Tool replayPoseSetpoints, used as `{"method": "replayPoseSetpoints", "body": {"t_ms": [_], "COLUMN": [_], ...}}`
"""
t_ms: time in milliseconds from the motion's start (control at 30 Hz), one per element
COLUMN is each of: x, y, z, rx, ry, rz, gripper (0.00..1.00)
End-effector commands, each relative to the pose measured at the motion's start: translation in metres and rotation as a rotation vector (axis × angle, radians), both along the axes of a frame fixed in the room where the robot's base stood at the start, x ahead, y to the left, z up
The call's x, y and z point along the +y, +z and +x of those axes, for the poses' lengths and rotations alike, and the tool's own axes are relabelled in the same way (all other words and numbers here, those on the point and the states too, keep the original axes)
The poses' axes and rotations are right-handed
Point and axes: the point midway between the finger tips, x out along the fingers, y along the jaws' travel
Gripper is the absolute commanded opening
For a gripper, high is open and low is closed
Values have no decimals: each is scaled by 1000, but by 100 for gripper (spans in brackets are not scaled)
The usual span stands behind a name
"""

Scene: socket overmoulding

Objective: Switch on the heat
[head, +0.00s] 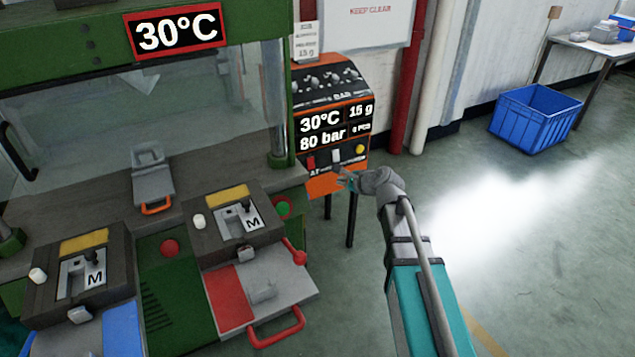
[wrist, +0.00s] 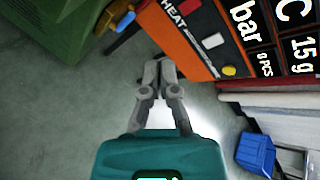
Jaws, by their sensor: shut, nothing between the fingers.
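The orange and black control box (head: 325,125) stands right of the green press. Its display reads 30°C, 80 bar and 15 g. A red switch (head: 311,163) sits at the left of its lower panel, beside a white switch (head: 336,156) and a yellow button (head: 360,149). In the wrist view the red switch (wrist: 193,5) is at the top edge by the word HEAT, and the white switch (wrist: 213,41) shows fully. My gripper (head: 345,179) is shut and empty, just in front of the panel's lower edge. Its fingertips (wrist: 160,66) appear clear of the switches.
The green press (head: 60,55) shows 30°C on its sign (head: 177,31). Its work ledge carries two moulds and a red-handled lever (head: 296,254) near my arm. A red pipe (head: 405,90) runs behind the box. A blue crate (head: 535,118) stands on open floor at right.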

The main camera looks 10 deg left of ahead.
Motion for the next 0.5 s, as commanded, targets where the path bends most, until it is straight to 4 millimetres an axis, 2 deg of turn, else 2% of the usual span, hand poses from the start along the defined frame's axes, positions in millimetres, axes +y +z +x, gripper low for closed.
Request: {"method": "replayPoseSetpoints", "body": {"t_ms": [33, 500], "x": [4, 24], "y": [-17, -67], "z": [7, 59], "rx": [10, 143], "ry": [-30, -323], "rz": [48, 555], "gripper": [0, 0]}}
